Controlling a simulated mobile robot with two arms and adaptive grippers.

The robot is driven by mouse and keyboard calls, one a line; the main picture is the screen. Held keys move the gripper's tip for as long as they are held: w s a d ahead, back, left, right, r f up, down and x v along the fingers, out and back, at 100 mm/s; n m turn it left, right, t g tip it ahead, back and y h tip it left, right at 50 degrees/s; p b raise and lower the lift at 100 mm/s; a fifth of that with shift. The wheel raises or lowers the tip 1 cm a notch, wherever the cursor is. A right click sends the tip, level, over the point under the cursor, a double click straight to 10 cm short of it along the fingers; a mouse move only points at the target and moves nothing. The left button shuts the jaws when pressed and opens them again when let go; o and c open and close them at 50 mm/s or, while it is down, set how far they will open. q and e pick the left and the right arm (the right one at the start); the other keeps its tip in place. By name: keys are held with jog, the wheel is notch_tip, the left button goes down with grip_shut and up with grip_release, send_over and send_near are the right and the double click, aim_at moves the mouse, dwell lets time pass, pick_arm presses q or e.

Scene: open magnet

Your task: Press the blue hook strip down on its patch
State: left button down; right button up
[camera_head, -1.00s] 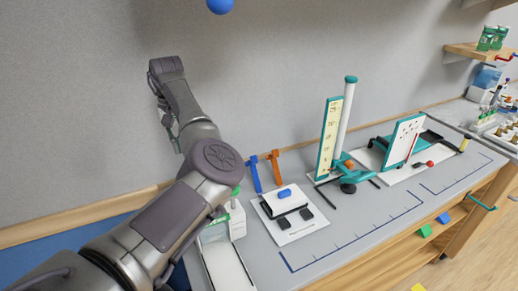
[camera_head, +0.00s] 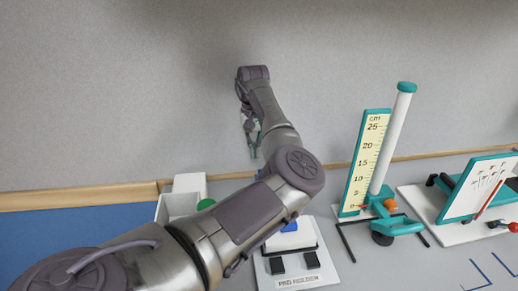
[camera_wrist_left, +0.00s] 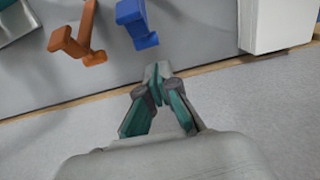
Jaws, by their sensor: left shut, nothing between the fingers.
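In the left wrist view a blue hook-shaped strip (camera_wrist_left: 137,24) lies near the top, beside an orange one (camera_wrist_left: 76,42). My left gripper (camera_wrist_left: 158,74) is shut and empty, its fingertips just below the blue strip in that picture and apart from it. In the head view my left gripper (camera_head: 253,148) is in front of the grey back wall, above the worktop. My arm hides the place of both strips there. I cannot make out the patch. My right gripper is not in view.
A white pad holder (camera_head: 305,278) with dark pads and a blue block (camera_head: 289,227) is partly behind my forearm. A yellow centimetre scale (camera_head: 368,155) and white column (camera_head: 391,145) stand to its right. A white box (camera_head: 188,184) is left of the arm. A wooden ledge (camera_head: 80,200) runs along the wall.

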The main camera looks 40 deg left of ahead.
pick_arm(q)
notch_tip(320, 180, down, 7)
jog(key=shift+d+r+p, duration=0.1)
jog(key=shift+d+p, duration=0.05)
jog(key=shift+p, duration=0.35)
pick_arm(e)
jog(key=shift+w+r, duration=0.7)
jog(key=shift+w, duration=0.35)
